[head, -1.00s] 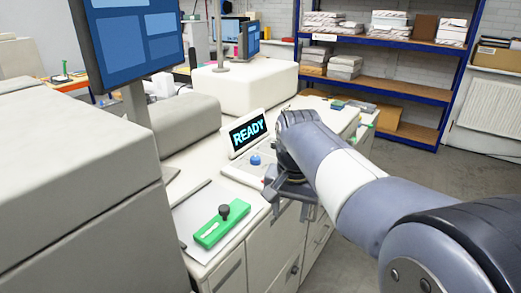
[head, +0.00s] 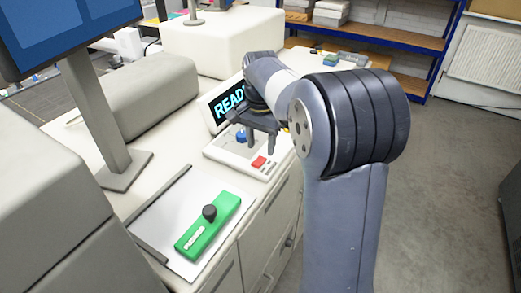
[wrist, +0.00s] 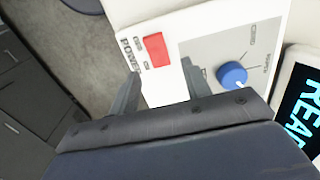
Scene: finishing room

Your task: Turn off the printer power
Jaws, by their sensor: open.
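The printer's control panel (head: 228,151) is a pale plate on the counter with a red power switch (head: 259,162) and a blue knob (head: 241,136). In the wrist view the red switch (wrist: 156,49) sits beside the word POWER, and the blue knob (wrist: 231,75) is to its right. A tilted screen (head: 222,108) behind the panel reads READY, partly hidden by my arm. My gripper (head: 262,146) is open and empty above the panel, close to the switch. Its two fingers (wrist: 160,85) show in the wrist view with the switch beyond them. I cannot tell any contact.
A green tool with a black knob (head: 208,213) lies on a grey sheet at the counter's near end. A monitor on a stand (head: 95,125) rises at the left. Blue shelving (head: 400,52) stands at the back.

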